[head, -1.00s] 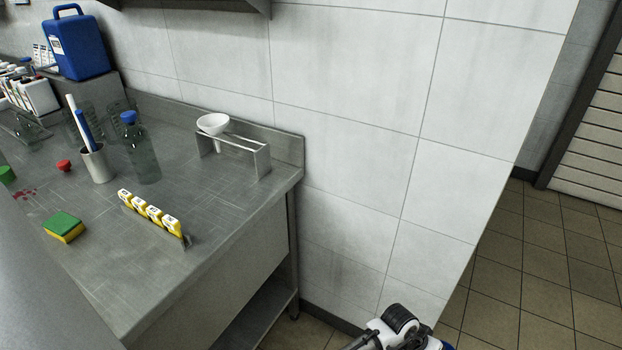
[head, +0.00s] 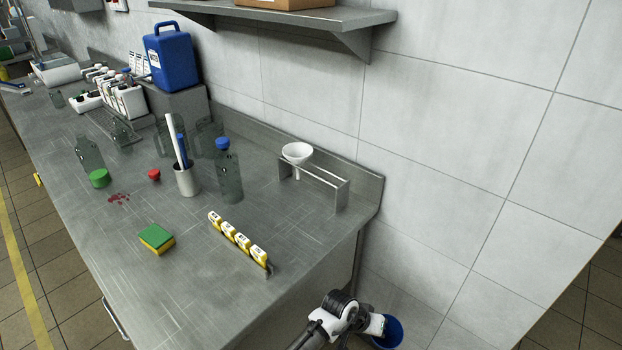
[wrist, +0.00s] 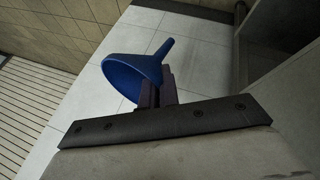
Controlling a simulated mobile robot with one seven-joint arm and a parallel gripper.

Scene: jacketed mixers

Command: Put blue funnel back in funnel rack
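The blue funnel (wrist: 136,76) is in my gripper (wrist: 160,92), which is shut on it at the rim side in the wrist view. In the head view the blue funnel (head: 388,332) and my gripper (head: 374,325) are at the bottom, off the bench's right end and low beside the wall. The funnel rack (head: 322,180) is a metal stand at the right end of the bench against the back ledge. A white funnel (head: 297,153) sits in its left part. The right part of the rack looks empty.
A row of yellow-and-white tags (head: 238,238) stands in front of the rack. A clear bottle with a blue cap (head: 229,178), a cup with rods (head: 187,181) and a sponge (head: 156,238) are further left. A wall shelf (head: 350,18) overhangs the back.

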